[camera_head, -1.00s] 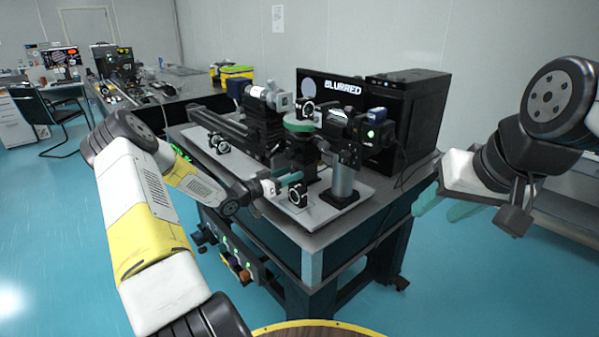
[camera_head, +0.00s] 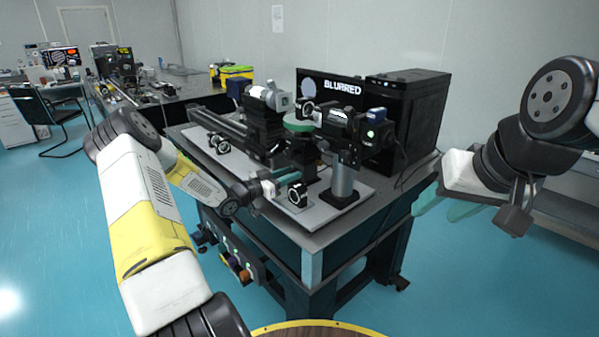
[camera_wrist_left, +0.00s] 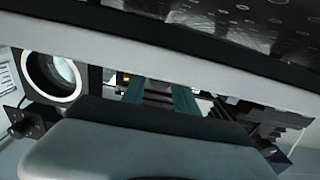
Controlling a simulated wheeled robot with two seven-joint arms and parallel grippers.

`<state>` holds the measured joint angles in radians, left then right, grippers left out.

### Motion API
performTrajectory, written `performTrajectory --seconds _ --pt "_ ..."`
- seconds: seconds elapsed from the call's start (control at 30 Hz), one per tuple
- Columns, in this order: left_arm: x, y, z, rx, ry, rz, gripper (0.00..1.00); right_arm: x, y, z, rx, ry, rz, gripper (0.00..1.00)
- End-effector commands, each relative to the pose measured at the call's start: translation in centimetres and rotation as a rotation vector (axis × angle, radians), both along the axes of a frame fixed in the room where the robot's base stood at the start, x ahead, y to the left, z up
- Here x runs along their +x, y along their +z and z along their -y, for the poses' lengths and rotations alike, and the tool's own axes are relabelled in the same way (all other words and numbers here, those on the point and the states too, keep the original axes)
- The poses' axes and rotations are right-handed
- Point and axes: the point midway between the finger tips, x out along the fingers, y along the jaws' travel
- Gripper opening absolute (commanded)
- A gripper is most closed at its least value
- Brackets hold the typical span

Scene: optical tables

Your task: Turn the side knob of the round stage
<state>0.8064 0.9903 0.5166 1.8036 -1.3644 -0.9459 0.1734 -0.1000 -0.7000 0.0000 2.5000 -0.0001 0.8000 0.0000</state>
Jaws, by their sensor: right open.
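The round stage shows in the head view as a green-rimmed disc (camera_head: 298,125) on a black mount above the optical table. I cannot make out its side knob. My left gripper (camera_head: 287,178) is in front of and below the disc, low over the grey board, close behind a small black ring mount (camera_head: 298,195). In the left wrist view its two teal fingers (camera_wrist_left: 160,96) stand apart, with dark parts of the setup seen between them. I see nothing clearly held. My right gripper (camera_head: 447,205) is open and empty, off to the right of the table.
The grey board (camera_head: 325,212) carries a silver post (camera_head: 342,182) right of my left gripper and more ring mounts (camera_head: 219,146) to the left. A black computer case (camera_head: 405,120) stands behind. A large lens ring (camera_wrist_left: 54,75) is close in the wrist view.

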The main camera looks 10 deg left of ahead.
Motion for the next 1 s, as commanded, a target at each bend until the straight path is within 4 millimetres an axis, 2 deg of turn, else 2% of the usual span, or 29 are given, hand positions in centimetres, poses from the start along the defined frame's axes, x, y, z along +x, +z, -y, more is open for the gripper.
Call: performTrajectory --seconds 0.43,0.8,1.0 --pt "-0.4 0.0 -0.4 0.000 0.001 -0.001 0.50 0.0 0.0 0.0 0.000 0.000 0.000 0.47" --pt "-4.9 0.0 -4.1 0.001 0.003 -0.001 0.50 0.0 0.0 0.0 0.000 0.000 0.000 0.47" --pt "-6.1 0.0 -4.9 -0.001 0.001 -0.001 0.50 0.0 0.0 0.0 0.000 0.000 0.000 0.47"
